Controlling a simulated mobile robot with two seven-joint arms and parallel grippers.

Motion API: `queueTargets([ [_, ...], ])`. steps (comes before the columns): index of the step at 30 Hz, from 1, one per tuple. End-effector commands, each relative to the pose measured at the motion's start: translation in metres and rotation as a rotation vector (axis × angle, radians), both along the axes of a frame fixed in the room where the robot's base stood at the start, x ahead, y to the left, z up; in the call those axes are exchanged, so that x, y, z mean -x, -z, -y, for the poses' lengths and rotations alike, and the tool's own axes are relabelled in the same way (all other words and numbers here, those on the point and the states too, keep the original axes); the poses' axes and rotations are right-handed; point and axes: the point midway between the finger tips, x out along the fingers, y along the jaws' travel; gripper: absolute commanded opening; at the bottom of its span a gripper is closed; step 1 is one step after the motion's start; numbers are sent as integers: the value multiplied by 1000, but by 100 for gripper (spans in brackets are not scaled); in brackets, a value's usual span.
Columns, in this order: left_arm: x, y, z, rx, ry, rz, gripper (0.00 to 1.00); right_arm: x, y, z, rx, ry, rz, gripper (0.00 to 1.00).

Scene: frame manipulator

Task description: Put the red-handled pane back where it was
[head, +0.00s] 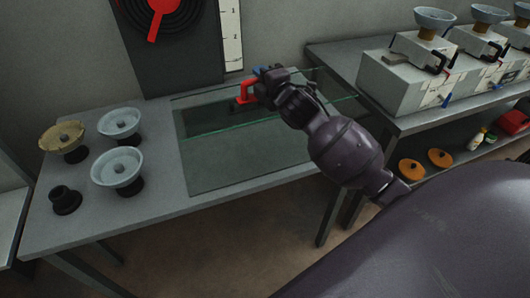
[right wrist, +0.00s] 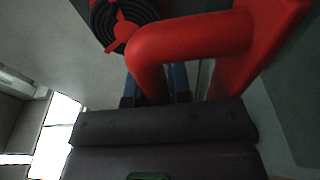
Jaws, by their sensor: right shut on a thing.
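The red handle (head: 245,92) stands at the back of the table, at my right gripper (head: 262,76). In the right wrist view the handle (right wrist: 195,45) is large and close, with the blue fingertips (right wrist: 157,85) of my right gripper at its bar. The gripper is shut on it. A clear glass pane (head: 225,118) with a greenish edge extends around the handle, over the table. Below it a dark, see-through rectangle (head: 235,165) shows on the tabletop; I cannot tell how far apart they are. My left gripper is out of view.
Several bowl-topped pieces, such as a pale bowl (head: 118,168), stand on the table's left. A dark panel with a red pointer (head: 155,18) and a scale strip (head: 231,35) rise behind. White boxes (head: 400,80) stand on the right bench.

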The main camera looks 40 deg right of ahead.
Motion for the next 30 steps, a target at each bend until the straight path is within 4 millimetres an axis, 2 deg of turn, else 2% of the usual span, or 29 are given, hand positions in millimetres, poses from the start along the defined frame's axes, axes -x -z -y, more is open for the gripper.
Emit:
queueTargets([
  [1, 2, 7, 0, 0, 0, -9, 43, -5, 2, 6, -1, 4, 4, 0],
  [5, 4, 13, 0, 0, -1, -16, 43, -10, 2, 15, -6, 9, 7, 0],
  [8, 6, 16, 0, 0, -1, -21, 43, -12, 9, 18, -9, 11, 7, 0],
  [30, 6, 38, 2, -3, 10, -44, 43, -11, 140, 17, -10, 11, 5, 0],
])
